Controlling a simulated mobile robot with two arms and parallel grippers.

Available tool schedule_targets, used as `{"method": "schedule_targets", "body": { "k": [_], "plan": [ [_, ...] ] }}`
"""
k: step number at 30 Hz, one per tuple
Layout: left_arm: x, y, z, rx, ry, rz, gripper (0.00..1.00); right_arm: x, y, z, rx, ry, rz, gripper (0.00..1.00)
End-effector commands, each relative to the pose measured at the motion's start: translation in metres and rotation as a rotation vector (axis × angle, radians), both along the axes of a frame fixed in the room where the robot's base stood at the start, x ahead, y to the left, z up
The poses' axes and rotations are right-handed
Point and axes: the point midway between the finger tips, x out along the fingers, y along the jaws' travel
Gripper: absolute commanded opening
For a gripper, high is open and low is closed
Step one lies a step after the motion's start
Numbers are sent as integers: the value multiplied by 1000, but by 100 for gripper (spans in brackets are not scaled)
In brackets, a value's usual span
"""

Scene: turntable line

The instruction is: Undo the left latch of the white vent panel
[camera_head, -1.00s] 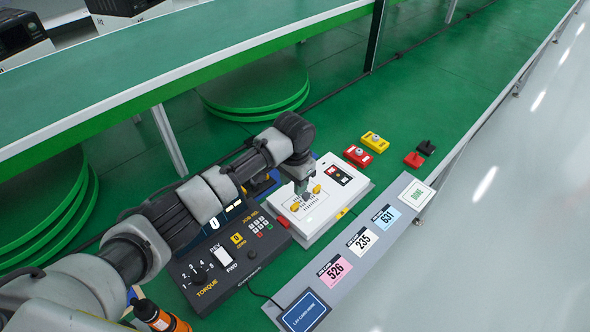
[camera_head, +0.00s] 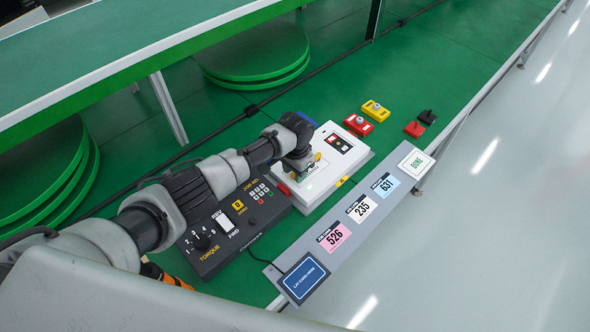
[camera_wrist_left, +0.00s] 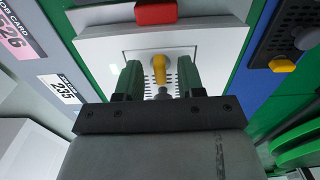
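The white vent panel (camera_head: 312,187) is on top of a white box in the head view, largely covered by my left gripper (camera_head: 299,172). In the wrist view the panel (camera_wrist_left: 210,45) shows dark slots and a yellow latch (camera_wrist_left: 159,68) on the side toward a red block. My left gripper (camera_wrist_left: 158,80) is open, with one green fingertip on each side of this latch and a visible gap to each. A small grey knob (camera_wrist_left: 164,92) shows nearer the palm. In the head view the other yellow latch (camera_head: 317,156) peeks out beside the gripper. My right gripper is not in view.
A dark torque control box (camera_head: 235,225) stands left of the white box. Red and yellow button blocks (camera_head: 358,125) (camera_head: 375,110) lie beyond it. A grey strip with job cards (camera_head: 345,222) runs along the front.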

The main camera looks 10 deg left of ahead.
Motion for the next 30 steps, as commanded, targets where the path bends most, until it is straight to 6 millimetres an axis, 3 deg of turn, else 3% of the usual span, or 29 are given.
{"method": "schedule_targets", "body": {
  "k": [5, 13, 23, 30],
  "plan": [
    [0, 0, 0, 0, 0, 0, 38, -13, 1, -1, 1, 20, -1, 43],
    [0, 0, 0, 0, 0, 0, 0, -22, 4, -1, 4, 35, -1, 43],
    [0, 0, 1, 0, 1, 24, 0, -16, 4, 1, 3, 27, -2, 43],
    [-1, -1, 2, -1, 3, 141, 0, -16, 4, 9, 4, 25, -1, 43]
  ]
}}
